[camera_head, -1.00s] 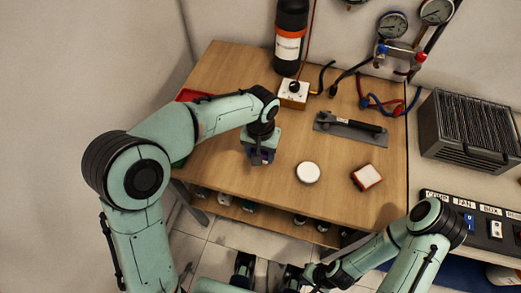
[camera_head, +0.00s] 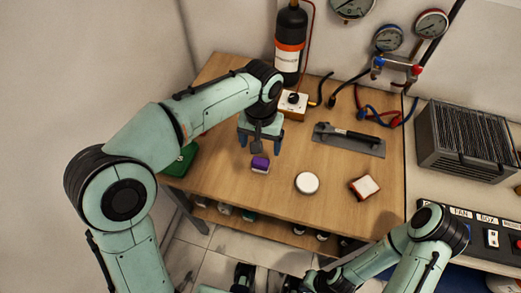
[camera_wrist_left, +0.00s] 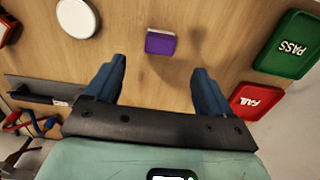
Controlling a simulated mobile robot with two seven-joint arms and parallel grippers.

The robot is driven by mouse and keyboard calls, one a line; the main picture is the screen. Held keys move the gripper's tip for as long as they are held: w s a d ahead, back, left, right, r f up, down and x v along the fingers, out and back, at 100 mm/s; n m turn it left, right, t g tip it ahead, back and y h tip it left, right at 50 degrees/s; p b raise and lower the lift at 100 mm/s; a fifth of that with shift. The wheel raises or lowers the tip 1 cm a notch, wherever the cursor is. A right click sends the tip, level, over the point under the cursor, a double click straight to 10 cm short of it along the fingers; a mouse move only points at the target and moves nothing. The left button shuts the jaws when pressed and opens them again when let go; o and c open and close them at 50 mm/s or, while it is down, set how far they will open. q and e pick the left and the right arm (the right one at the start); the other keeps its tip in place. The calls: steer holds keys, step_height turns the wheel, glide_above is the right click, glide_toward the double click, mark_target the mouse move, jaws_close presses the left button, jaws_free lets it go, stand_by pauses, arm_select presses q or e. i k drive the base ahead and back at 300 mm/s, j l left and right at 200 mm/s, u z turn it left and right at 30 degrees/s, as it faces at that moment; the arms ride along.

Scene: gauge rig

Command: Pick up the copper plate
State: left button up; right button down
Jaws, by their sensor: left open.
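I cannot make out a copper-coloured plate in either view. A purple block with a pale side (camera_head: 260,165) lies on the wooden table (camera_head: 225,180); it also shows in the left wrist view (camera_wrist_left: 160,42). My left gripper (camera_head: 260,142) is open and empty above the table, just behind the block. In the left wrist view the two blue fingers (camera_wrist_left: 160,68) stand wide apart, with the block beyond their tips. My right arm is at the bottom right; its gripper (camera_head: 305,284) is low at the picture edge, and its fingers are unclear.
A white disc (camera_head: 307,183) and a red block with a white top (camera_head: 364,187) lie to the right. A grey plate (camera_head: 370,148) holds a black-handled tool. A green PASS tray (camera_wrist_left: 288,45) and red FAIL tray (camera_wrist_left: 256,101) flank the left side. A bottle (camera_head: 289,45) stands behind.

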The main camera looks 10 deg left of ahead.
mark_target(366, 187)
steer(key=k, duration=1)
